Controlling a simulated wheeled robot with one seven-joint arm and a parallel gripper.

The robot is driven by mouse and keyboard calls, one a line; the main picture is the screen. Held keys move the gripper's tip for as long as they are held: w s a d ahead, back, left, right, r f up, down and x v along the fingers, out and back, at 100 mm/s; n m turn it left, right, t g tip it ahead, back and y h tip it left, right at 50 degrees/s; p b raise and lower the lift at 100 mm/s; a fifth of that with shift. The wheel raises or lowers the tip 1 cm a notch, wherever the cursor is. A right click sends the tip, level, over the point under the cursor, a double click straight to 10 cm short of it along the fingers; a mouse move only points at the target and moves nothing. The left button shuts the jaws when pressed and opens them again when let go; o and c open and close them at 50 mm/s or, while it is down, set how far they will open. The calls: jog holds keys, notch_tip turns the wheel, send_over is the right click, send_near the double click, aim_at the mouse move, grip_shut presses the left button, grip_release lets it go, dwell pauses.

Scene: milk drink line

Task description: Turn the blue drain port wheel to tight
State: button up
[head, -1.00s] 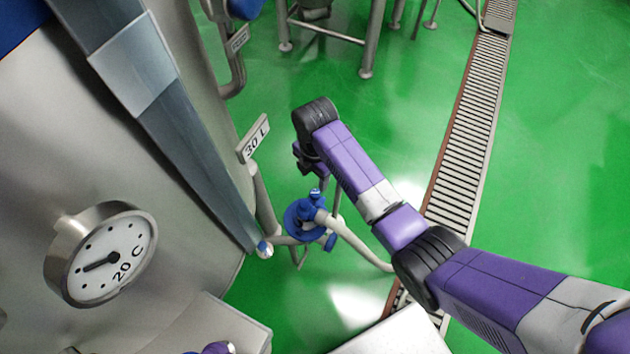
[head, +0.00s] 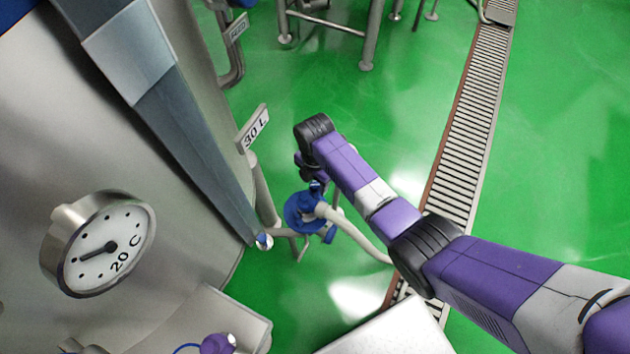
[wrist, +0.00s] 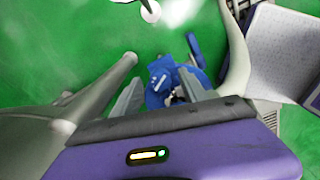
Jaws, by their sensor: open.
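The blue drain port wheel (head: 299,212) is on the pipework beside the tank in the head view, with a pale curved pipe running from it. In the wrist view the blue wheel (wrist: 205,77) shows between and beyond my fingertips, partly covered by a blue fitting and the right finger. My gripper (wrist: 159,78) is open, its two grey fingers apart with nothing held. In the head view my gripper hangs just above the wheel, largely hidden by my arm. I cannot tell whether a finger touches the wheel.
The steel tank wall with a "20 C" dial (head: 107,247) and a "30 L" sign (head: 253,128) stands at the left. A pale box surface (head: 395,335) is at the bottom.

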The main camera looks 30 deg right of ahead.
jog(key=shift+c, duration=0.4)
grip_shut()
